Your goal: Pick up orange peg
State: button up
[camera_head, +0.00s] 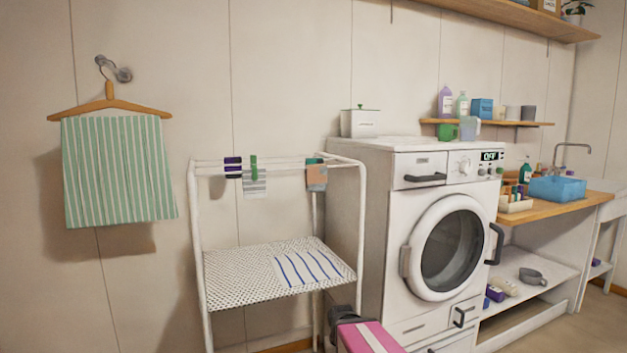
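I cannot clearly pick out an orange peg. A small pale tray (517,207) on the wooden counter right of the washing machine holds several small coloured upright pieces, possibly pegs. They are too small for me to tell whether one is orange. On the drying rack's top bars, a green peg (254,168) is on a grey cloth, and dark purple pieces (233,167) are beside it. An orange-brown cloth (316,178) hangs at the right with a dark green piece at its top. My gripper is not clearly in view.
The white drying rack (196,225) stands left of the washing machine (405,215). A blue basket (557,190) is right of the pale tray. A pink, white-striped item (370,338) and a dark grey object (345,315) are low in front. A striped towel (118,170) hangs at left.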

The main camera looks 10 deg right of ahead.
aim_at(507, 191)
jog(key=u, duration=0.15)
jog(key=z, duration=1.65)
jog(key=i+l, duration=0.25)
jog(key=l, duration=0.15)
jog(key=i+l+u, duration=0.1)
jog(key=i+l, duration=0.15)
jog(key=l, duration=0.15)
jog(key=i+l, duration=0.25)
jog(key=l, duration=0.2)
